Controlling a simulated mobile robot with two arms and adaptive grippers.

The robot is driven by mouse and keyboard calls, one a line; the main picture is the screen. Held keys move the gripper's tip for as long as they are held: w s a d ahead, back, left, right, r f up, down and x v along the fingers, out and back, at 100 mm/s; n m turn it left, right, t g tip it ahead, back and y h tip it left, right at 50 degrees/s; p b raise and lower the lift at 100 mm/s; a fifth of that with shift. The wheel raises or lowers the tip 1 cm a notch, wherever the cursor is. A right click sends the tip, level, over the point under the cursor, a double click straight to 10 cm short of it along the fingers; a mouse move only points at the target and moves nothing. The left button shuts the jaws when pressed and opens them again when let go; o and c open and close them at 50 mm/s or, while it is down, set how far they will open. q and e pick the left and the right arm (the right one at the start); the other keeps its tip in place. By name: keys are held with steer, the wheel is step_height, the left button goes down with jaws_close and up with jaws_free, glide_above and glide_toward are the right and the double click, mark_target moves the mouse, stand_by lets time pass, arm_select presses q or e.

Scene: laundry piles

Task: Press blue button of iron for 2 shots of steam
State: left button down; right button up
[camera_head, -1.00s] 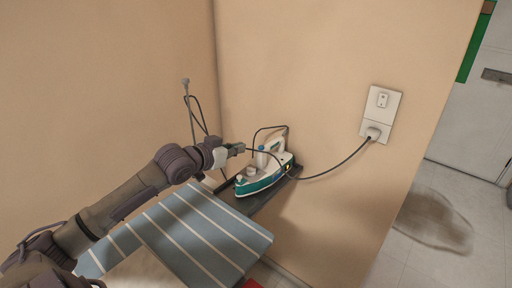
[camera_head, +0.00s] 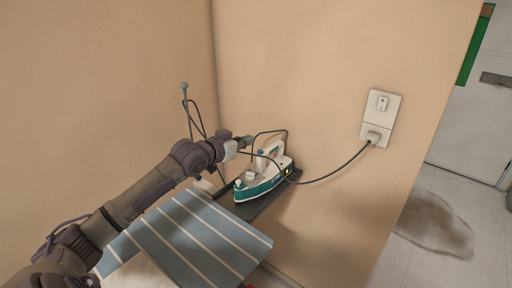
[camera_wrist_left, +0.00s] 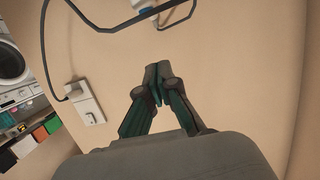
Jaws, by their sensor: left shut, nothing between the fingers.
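The iron (camera_head: 262,178), white and teal, rests on a dark stand at the end of the ironing board. Its blue button (camera_head: 261,152) shows as a small blue spot near the top of the handle. My left gripper (camera_head: 248,141) is shut and empty, just above and to the left of the handle; it looks apart from the button. In the left wrist view my left gripper (camera_wrist_left: 158,88) has its fingertips together against the wall behind. Part of the iron (camera_wrist_left: 145,5) with a blue spot shows at that view's top edge. My right gripper is out of view.
The ironing board (camera_head: 200,235) has a blue striped cover. A dark cord runs from the iron to a wall outlet (camera_head: 376,134). A thin upright rod (camera_head: 187,110) with a cable stands left of the gripper. The walls are close behind.

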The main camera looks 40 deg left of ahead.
arm_select(q)
glide_above(260, 152)
steer(key=s, duration=0.2)
steer(key=f, duration=0.1)
steer(key=f+p, duration=0.1)
steer(key=f, duration=0.3)
steer(key=shift+w+a+f, duration=0.15)
steer(key=shift+w+a, duration=0.1)
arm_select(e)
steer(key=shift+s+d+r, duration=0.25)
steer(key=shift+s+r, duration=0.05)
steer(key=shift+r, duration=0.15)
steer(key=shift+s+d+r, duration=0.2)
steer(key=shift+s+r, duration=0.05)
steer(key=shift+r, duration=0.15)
